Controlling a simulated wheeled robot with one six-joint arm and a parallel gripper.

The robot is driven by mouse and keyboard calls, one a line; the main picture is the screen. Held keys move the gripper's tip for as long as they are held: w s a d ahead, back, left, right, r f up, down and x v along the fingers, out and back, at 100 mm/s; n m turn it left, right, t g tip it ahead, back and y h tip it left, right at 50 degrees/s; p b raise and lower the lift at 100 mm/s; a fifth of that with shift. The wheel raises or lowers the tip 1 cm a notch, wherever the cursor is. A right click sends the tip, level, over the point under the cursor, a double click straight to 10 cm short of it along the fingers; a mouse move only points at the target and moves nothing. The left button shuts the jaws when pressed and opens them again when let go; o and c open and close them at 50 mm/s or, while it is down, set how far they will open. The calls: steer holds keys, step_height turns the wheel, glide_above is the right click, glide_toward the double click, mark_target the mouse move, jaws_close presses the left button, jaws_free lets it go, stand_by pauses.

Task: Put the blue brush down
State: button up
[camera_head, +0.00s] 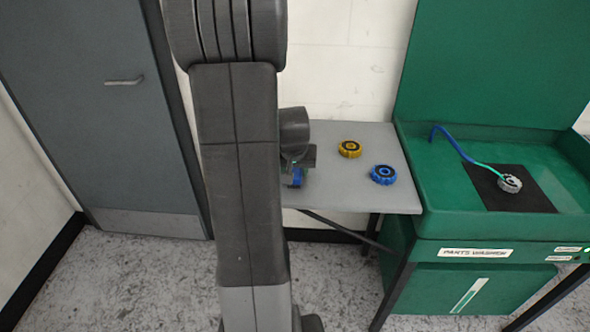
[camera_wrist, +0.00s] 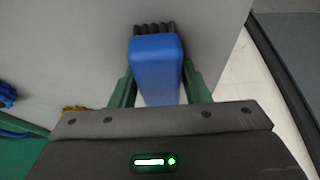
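The blue brush (camera_wrist: 157,58) shows in the wrist view as a blue block with dark bristles at its far end. My gripper (camera_wrist: 159,80) has its two green fingers against the sides of the brush and holds it. In the head view my gripper (camera_head: 296,172) is low over the left part of the grey table (camera_head: 345,195), with a little of the blue brush (camera_head: 297,178) showing. My arm hides part of it. I cannot tell whether the brush touches the tabletop.
A yellow cog-like part (camera_head: 350,149) and a blue one (camera_head: 384,175) lie on the table to the right. A green parts washer (camera_head: 478,250) stands right of the table, with a metal cog (camera_head: 510,183) and hose in its basin. A grey door (camera_head: 105,120) is left.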

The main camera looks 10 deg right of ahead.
steer(key=shift+o, duration=0.9)
steer(key=shift+f, duration=0.1)
steer(key=shift+d+r, duration=0.1)
steer(key=shift+r, duration=0.3)
steer(key=v, duration=1.1)
steer(key=shift+s+r+p, duration=0.2)
steer(key=shift+r+p, duration=0.1)
steer(key=shift+p, duration=0.1)
steer(key=shift+f, duration=0.1)
steer(key=x, duration=1.2)
steer(key=shift+f+b, duration=0.2)
steer(key=shift+b, duration=0.2)
steer(key=shift+r, duration=0.25)
